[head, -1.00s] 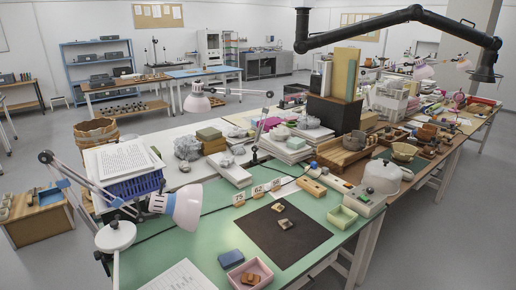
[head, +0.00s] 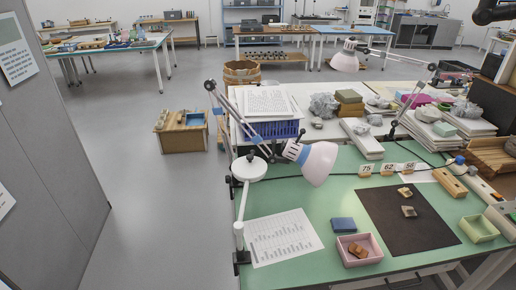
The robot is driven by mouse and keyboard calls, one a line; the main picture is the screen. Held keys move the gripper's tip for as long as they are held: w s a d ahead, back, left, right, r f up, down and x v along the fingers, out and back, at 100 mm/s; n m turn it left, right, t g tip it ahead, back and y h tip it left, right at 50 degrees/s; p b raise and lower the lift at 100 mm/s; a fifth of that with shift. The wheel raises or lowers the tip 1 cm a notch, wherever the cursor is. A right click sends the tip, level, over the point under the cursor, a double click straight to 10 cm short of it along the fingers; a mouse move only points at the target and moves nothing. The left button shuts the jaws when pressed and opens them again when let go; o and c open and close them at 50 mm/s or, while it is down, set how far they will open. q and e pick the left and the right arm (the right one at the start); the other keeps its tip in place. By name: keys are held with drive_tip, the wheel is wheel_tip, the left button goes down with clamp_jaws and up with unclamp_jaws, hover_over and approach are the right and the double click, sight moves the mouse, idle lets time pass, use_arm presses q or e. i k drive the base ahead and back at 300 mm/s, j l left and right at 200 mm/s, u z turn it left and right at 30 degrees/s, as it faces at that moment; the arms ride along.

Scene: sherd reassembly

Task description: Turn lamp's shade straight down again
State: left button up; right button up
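A desk lamp stands at the near left edge of the green-topped table (head: 290,200). Its pinkish-white shade (head: 319,164) hangs over the table and is tilted, with its blue-and-white neck at the upper left and its mouth towards the lower right. Its jointed arm (head: 221,112) rises to the left of the shade, and a round white part (head: 249,168) and a clamped post stand below. A second lamp with a similar shade (head: 345,61) is farther back over the white table. Neither of my grippers shows in the head view.
A printed sheet (head: 284,238), a blue block (head: 343,224), a pink tray (head: 359,249) with brown pieces and a dark mat (head: 410,228) with sherds lie near the lamp. A grey partition (head: 50,150) stands at left. The floor between is clear.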

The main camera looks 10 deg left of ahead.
sight(316, 160)
drive_tip(key=i+l+u, duration=0.15)
drive_tip(key=u, duration=0.2)
drive_tip(key=i+l+u, duration=0.15)
drive_tip(key=l+u, duration=0.5)
drive_tip(key=i+l, duration=0.05)
drive_tip(key=l, duration=0.05)
